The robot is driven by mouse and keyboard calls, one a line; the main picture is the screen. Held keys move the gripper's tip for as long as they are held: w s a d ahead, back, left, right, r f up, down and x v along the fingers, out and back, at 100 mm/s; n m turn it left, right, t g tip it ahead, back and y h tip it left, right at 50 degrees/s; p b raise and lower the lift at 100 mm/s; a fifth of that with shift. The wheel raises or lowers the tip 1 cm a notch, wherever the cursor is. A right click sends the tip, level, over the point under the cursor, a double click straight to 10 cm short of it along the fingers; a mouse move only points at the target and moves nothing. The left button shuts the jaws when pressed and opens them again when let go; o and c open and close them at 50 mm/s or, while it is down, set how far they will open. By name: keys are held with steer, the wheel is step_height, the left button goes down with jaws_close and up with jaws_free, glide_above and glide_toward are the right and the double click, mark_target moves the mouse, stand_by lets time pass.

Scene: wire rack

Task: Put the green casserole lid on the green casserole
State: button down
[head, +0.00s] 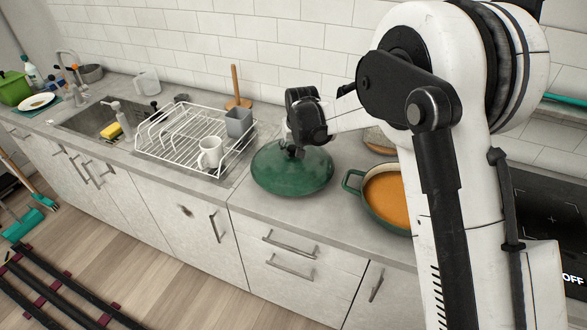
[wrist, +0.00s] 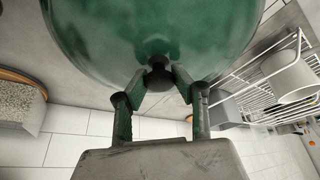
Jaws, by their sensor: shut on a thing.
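The green casserole lid (head: 292,172) is a round, glossy dark green dome at the middle of the head view. It also fills the top of the wrist view (wrist: 150,40). My gripper (head: 297,150) is above the lid, and in the wrist view its fingers (wrist: 157,78) are shut on the lid's dark knob. The lid looks held over the counter; the head view does not clearly show any gap beneath it. The green casserole (head: 352,183) is uncovered to the right of the lid, with orange food inside. My arm hides its right part.
A white wire rack (head: 180,150) stands left of the lid, with a white mug (head: 210,153) and a grey cup (head: 238,123). A wooden holder (head: 236,84) is behind it. A sink (head: 92,122) is farther left. A black cooktop (head: 548,215) is at right.

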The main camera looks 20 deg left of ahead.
steer(key=shift+r+p, duration=0.45)
steer(key=shift+r, duration=1.5)
